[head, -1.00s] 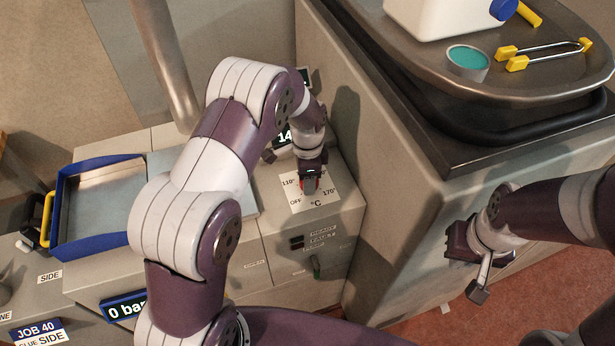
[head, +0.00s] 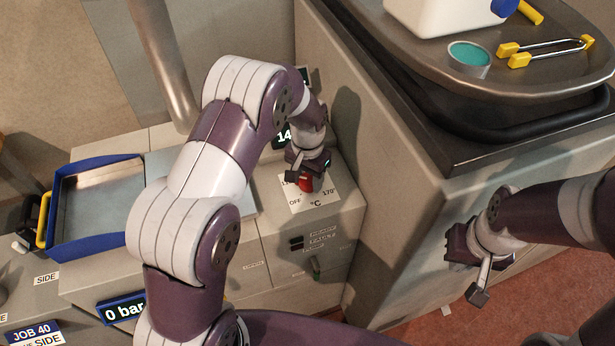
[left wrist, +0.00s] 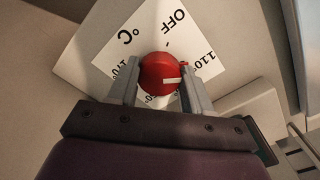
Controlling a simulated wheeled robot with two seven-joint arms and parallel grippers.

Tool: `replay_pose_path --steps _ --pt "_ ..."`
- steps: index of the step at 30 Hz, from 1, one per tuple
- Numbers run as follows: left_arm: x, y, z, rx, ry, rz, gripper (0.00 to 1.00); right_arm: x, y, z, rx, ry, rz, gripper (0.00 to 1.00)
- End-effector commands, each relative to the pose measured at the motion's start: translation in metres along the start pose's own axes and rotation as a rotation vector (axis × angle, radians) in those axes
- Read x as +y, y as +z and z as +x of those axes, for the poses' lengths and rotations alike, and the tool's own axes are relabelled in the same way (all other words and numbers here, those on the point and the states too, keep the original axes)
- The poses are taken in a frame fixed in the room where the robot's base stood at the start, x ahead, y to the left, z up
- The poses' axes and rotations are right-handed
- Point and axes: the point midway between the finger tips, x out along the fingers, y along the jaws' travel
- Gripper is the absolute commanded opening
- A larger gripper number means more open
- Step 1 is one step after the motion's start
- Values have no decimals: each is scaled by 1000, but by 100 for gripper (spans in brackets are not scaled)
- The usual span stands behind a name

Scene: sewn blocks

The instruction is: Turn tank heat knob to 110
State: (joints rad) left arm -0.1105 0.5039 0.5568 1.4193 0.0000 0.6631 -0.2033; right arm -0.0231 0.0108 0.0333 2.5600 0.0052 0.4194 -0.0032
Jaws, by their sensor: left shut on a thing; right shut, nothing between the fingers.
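The red tank heat knob (left wrist: 158,73) sits on a white dial plate (left wrist: 140,40) with OFF, 110 and °C marks. Its white pointer line points right in the left wrist view, near the 110 side and slightly below that label. The red knob (head: 306,184) also shows in the head view, partly covered by my gripper. My left gripper (left wrist: 160,88) has its fingers on both sides of the knob and is shut on it. It also shows in the head view (head: 303,172). My right gripper (head: 472,268) is shut and empty, hanging at the right, away from the dial.
A dark display (head: 283,136) starting with 14 is partly hidden behind my left arm. A tall cabinet (head: 385,190) stands close on the right. A blue-rimmed tray (head: 95,160) is at left.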

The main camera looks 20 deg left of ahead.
Motion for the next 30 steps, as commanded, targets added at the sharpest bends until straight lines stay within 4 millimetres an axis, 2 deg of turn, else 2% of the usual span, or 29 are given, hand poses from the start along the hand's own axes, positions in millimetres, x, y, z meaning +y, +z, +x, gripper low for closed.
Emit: replay_pose_path --steps 9,25,26,27,30 --pt "-1 -3 -4 11 -2 -104 19 0 0 1 0 0 0 0" --pt "-1 -4 -4 13 -2 -123 19 0 0 1 0 0 0 0" --pt "-1 -4 -4 13 -2 -123 59 0 0 1 0 0 0 0" --pt "0 -4 -4 12 -2 -123 72 0 0 1 0 0 0 0" --pt "0 -3 -3 9 -1 -123 75 0 0 1 0 0 0 0"
